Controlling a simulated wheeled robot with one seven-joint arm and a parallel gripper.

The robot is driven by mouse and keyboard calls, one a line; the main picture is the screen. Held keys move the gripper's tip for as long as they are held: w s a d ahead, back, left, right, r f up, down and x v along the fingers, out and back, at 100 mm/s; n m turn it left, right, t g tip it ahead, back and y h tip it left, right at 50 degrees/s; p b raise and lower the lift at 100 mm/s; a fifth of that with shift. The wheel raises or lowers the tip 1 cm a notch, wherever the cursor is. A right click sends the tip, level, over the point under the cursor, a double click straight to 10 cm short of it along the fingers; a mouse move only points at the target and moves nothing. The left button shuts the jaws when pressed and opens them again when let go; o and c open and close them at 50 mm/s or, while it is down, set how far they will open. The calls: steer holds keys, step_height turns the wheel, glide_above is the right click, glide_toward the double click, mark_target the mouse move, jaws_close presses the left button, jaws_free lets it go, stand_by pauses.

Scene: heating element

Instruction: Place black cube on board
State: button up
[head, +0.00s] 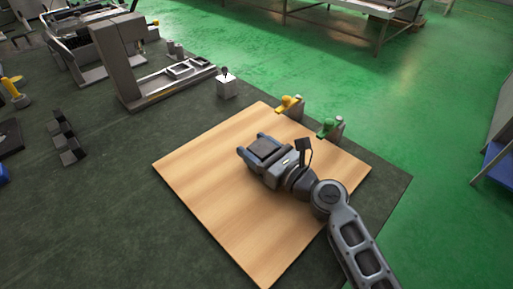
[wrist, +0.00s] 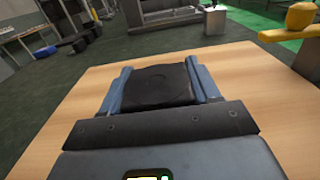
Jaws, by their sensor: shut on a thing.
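The black cube (wrist: 156,86) is between the two fingers of my gripper in the wrist view, and only its top and near side show. My gripper (head: 259,146) is shut on it, over the middle of the wooden board (head: 195,170). In the head view the dark cube (head: 265,147) shows between the fingers. I cannot tell whether the cube touches the board or is held a little above it. The board also shows in the wrist view (wrist: 255,85), around and beyond the gripper.
A yellow part (head: 288,103) and a green part (head: 328,127) on grey blocks stand at the board's far right edge. Several dark blocks (head: 66,140) and a grey machine (head: 130,60) are to the left. The board's left half is bare.

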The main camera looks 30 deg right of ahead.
steer(key=shift+f, duration=0.15)
steer(key=o, duration=1.6)
steer(key=shift+c, duration=0.2)
steer(key=shift+r, duration=0.3)
steer(key=b+v, duration=0.1)
steer(key=v, duration=1.1)
steer(key=shift+f, duration=0.1)
